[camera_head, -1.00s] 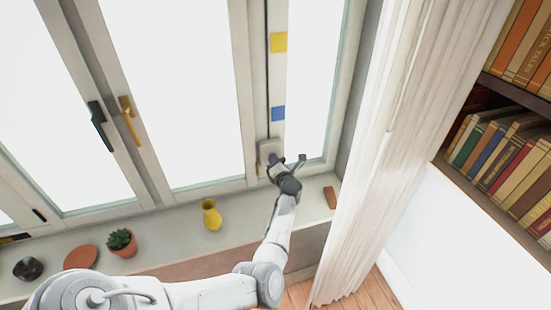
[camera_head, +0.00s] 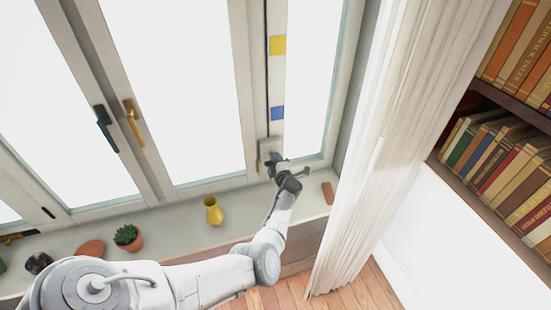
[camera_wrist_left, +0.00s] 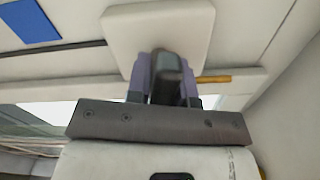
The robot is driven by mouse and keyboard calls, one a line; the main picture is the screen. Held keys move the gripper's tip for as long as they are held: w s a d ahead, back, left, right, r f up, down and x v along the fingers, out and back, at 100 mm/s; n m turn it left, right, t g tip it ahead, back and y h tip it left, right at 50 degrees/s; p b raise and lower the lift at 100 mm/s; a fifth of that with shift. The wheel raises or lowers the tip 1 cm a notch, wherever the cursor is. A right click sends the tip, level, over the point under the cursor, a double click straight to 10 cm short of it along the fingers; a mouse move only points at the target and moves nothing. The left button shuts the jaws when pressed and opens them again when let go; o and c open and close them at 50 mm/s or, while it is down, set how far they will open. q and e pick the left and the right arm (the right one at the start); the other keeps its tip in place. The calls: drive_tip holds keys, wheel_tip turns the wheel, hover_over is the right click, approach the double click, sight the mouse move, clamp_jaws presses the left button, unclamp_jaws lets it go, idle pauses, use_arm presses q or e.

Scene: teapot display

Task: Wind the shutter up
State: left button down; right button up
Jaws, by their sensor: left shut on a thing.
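A pale winder box (camera_head: 269,147) is fixed low on the window post, and it fills the top middle of the left wrist view (camera_wrist_left: 180,22). A dark vertical cord (camera_head: 267,70) runs up the post from it, beside a yellow square (camera_head: 278,45) and a blue square (camera_head: 278,113). My left gripper (camera_head: 275,161) is at the box's lower edge. In the left wrist view its fingers (camera_wrist_left: 165,82) are shut on a dark grip (camera_wrist_left: 167,76) in front of the box. The shutter itself cannot be made out. My right gripper is not in view.
A yellow vase (camera_head: 213,211), a potted cactus (camera_head: 127,237) and a brown block (camera_head: 328,193) stand on the sill. Window handles, dark (camera_head: 106,128) and brass (camera_head: 133,122), are to the left. A white curtain (camera_head: 365,190) hangs close on the right, before bookshelves.

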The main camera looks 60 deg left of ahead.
use_arm(q)
drive_tip(key=shift+m, duration=0.6)
idle(0.3)
drive_tip(key=c, duration=1.1)
unclamp_jaws()
drive_tip(key=shift+o, duration=0.2)
drive_tip(key=p+v, duration=0.1)
drive_tip(key=v, duration=1.2)
drive_tip(key=shift+d+p, duration=0.3)
drive_tip(key=shift+d, duration=0.1)
drive_tip(key=shift+o, duration=0.2)
drive_tip(key=shift+s+f, duration=0.1)
